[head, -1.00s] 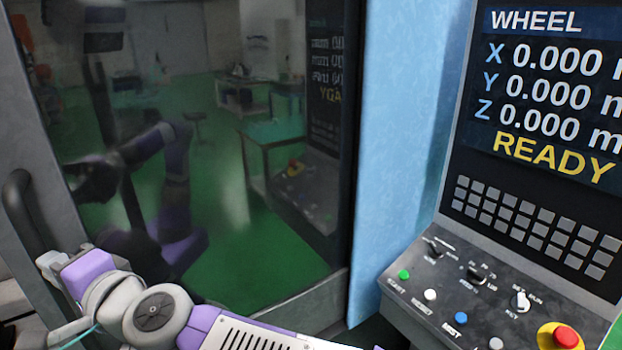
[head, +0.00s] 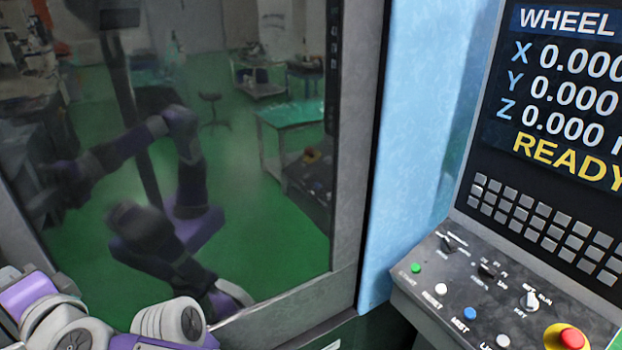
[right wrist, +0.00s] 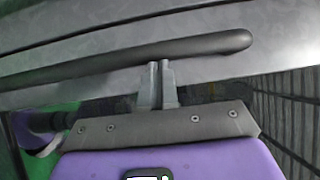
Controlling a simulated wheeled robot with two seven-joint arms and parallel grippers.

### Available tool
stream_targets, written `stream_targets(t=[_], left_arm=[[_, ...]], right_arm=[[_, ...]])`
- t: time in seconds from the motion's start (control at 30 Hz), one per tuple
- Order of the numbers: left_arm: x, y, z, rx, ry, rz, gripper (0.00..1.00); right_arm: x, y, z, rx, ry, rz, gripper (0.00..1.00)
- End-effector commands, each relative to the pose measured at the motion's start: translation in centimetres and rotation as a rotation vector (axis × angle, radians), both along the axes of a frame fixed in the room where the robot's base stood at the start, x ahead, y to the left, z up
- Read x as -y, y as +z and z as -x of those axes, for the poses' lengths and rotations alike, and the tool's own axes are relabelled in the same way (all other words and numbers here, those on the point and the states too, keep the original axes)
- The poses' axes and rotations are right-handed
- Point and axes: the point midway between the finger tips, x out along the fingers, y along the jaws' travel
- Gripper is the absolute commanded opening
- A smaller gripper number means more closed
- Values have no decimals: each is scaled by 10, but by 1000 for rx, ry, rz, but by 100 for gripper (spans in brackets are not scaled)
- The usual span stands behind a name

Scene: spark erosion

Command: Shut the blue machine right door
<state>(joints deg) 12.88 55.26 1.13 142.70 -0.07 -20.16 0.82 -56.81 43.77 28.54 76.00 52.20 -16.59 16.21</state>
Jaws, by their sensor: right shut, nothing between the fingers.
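The blue machine's right door (head: 346,200) is a grey-framed panel with a large dark window (head: 240,235), in the head view's left half. Its right side stands beside the light blue column. Whether it is fully shut cannot be told, because its left edge runs out of the picture. Its black bar handle (right wrist: 130,50) crosses the right wrist view. My right gripper (right wrist: 159,66) is shut and empty, its fingertips at the handle's lower side; contact is unclear. In the head view my arm (head: 100,330) crosses the lower left, its gripper out of frame. My left gripper is out of view.
A control panel (head: 500,285) with buttons, a red stop knob (head: 571,338) and a screen (head: 575,90) reading READY juts out at the right. The light blue column (head: 415,130) stands between door and panel. The window reflects my arms and the room.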

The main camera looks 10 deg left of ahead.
Motion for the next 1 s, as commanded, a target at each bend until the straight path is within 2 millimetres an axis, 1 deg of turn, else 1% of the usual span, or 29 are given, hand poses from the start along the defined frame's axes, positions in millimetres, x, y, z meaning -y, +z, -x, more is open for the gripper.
stream_targets(t=[0.03,0.33,0.47,0.57,0.7,0.73,1.0], left_arm=[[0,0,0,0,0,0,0],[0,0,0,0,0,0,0],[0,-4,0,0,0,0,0],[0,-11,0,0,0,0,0],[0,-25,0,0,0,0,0],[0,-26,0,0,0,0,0],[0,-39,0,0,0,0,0]], right_arm=[[-2,-2,5,-2,11,3,0],[-2,-2,6,-2,14,4,0],[3,-3,4,-1,14,4,0],[16,-2,-1,0,10,0,0],[43,-2,-11,3,6,-4,0],[48,-1,-6,2,10,-3,0],[99,0,9,3,6,-4,0]])
